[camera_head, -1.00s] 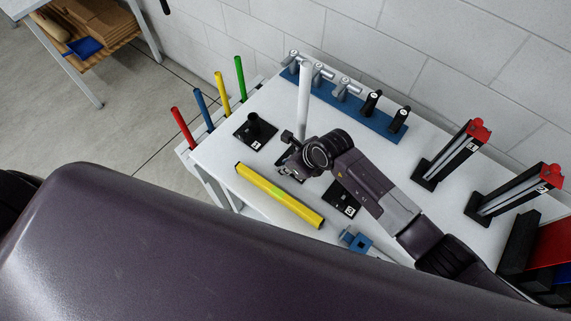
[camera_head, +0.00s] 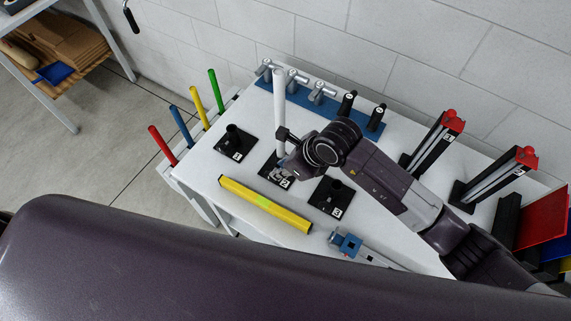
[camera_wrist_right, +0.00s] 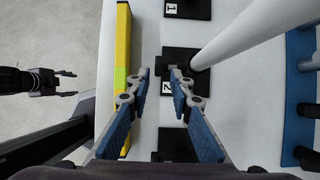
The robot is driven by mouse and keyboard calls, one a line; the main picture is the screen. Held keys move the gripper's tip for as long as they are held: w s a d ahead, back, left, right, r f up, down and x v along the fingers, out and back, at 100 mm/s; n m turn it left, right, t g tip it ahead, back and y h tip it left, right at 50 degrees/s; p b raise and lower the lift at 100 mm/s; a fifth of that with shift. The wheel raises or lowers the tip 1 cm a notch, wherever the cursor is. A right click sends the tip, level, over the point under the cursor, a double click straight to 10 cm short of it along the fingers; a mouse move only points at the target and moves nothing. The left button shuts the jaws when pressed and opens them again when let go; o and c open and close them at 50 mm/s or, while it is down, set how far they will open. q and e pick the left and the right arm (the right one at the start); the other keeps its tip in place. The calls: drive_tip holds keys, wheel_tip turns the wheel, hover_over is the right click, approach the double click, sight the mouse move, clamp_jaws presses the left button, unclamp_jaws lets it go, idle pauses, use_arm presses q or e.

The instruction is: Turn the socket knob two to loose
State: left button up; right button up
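Socket two (camera_head: 268,180) is a black plate marked "2" on the white table, and it also shows in the right wrist view (camera_wrist_right: 187,60). A white pole (camera_head: 279,100) stands upright at it. My right gripper (camera_head: 283,168) is over the plate, beside the pole's foot. In the right wrist view its fingers (camera_wrist_right: 160,73) are open, with the plate's edge and label between and below them. My left gripper (camera_wrist_right: 70,83) shows at the left of the right wrist view, open and empty, away from the sockets.
Socket one (camera_head: 235,145) and socket three (camera_head: 330,198) flank socket two. A yellow bar (camera_head: 265,204) lies in front. A blue rack (camera_head: 300,93) stands behind, and a blue clamp-like part (camera_head: 347,243) is at the front. Red-topped stands (camera_head: 435,140) are at the right.

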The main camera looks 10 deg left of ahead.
drive_tip(key=shift+v, duration=1.35)
drive_tip(key=shift+f, duration=0.1)
